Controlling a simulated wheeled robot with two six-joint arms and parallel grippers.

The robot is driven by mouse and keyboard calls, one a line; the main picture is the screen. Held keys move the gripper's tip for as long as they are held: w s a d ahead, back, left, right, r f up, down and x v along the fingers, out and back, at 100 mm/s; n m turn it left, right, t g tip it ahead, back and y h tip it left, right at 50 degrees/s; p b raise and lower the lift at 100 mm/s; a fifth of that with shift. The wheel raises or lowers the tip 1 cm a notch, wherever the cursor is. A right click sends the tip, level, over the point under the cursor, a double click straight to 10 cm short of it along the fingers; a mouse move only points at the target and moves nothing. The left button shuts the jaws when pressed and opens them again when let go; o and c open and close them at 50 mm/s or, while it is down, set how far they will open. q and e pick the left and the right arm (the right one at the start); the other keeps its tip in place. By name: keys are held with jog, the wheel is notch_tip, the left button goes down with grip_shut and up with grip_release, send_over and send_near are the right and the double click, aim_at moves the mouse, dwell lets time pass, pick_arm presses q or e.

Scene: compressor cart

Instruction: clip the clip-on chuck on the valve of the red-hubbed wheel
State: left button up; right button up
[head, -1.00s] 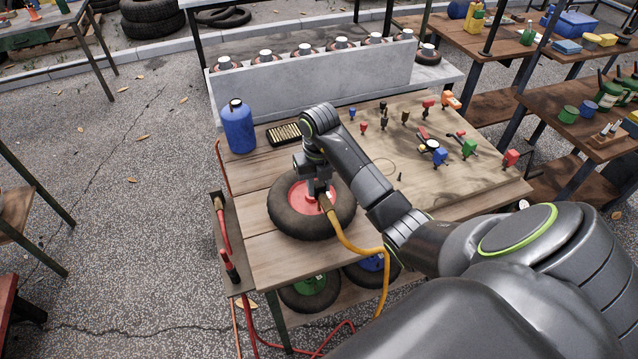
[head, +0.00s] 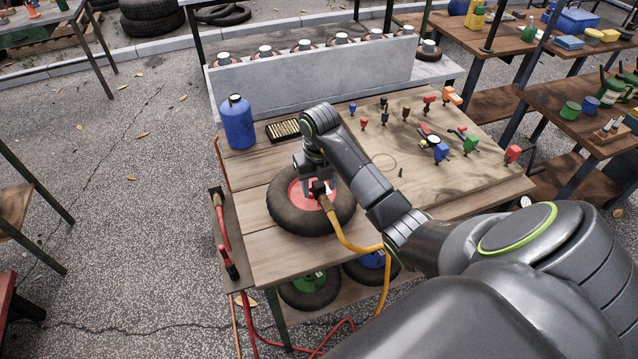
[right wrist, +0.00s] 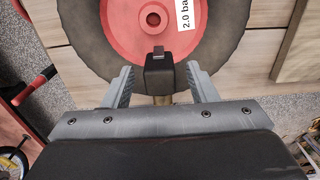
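The red-hubbed wheel (head: 282,215) lies flat on the wooden cart top, and its red hub fills the top of the right wrist view (right wrist: 122,20). The black clip-on chuck (head: 319,188) sits at the near edge of the hub, with a brass end and a yellow hose (head: 345,238) leading off it. In the right wrist view the chuck (right wrist: 159,75) stands between the fingers of my right gripper (right wrist: 161,80), with a gap on each side. That gripper is open. The valve is hidden, so I cannot see how the chuck sits on it. My left gripper is not in view.
A blue bottle (head: 237,124) and a dark tray (head: 284,131) stand behind the wheel. Several coloured small fittings (head: 441,151) stand on the board at the right. Green-hubbed and blue-hubbed wheels lie on the shelf below. A red hose hangs at the cart's left side.

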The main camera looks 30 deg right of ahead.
jog(key=shift+r, duration=0.45)
notch_tip(320, 180, up, 17)
jog(key=p, duration=1.6)
jog(key=shift+f, duration=0.2)
